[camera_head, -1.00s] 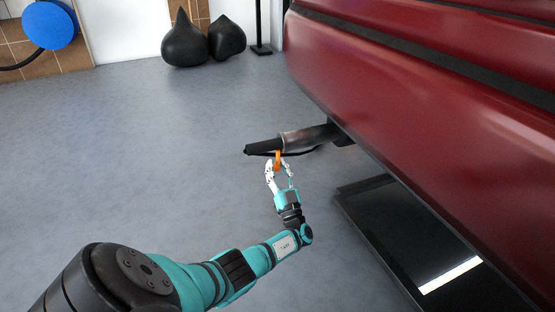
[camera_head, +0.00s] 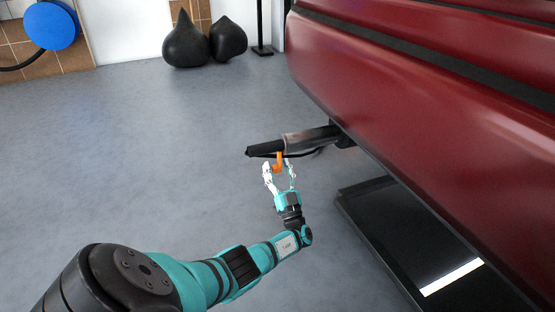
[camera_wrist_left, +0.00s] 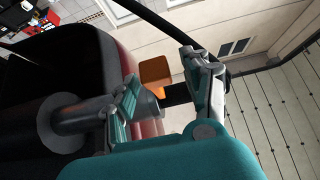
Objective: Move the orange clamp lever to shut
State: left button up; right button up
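The orange clamp lever (camera_head: 279,164) hangs below the dark bar (camera_head: 264,148) that sticks out to the left from under the red car. It points down toward my left gripper (camera_head: 279,172). The gripper's two fingers are spread, with the lever's lower end at the gap between them. In the left wrist view the lever shows as an orange block (camera_wrist_left: 155,72) between the open fingers (camera_wrist_left: 165,82); contact cannot be made out. My right gripper is in neither view.
The red car body (camera_head: 420,100) fills the right side. A dark platform (camera_head: 400,235) with a bright strip lies under it. Two dark bags (camera_head: 186,42) rest by the back wall. The grey floor (camera_head: 120,160) to the left is clear.

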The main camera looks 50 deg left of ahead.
aim_at(278, 169)
pick_arm(q)
jog(key=shift+d+f, duration=0.1)
jog(key=shift+d, duration=0.05)
jog(key=v, duration=0.5)
jog(key=shift+d, duration=0.15)
jog(key=s+d, duration=0.4)
jog(key=d, duration=0.6)
jog(key=shift+s+d, duration=0.3)
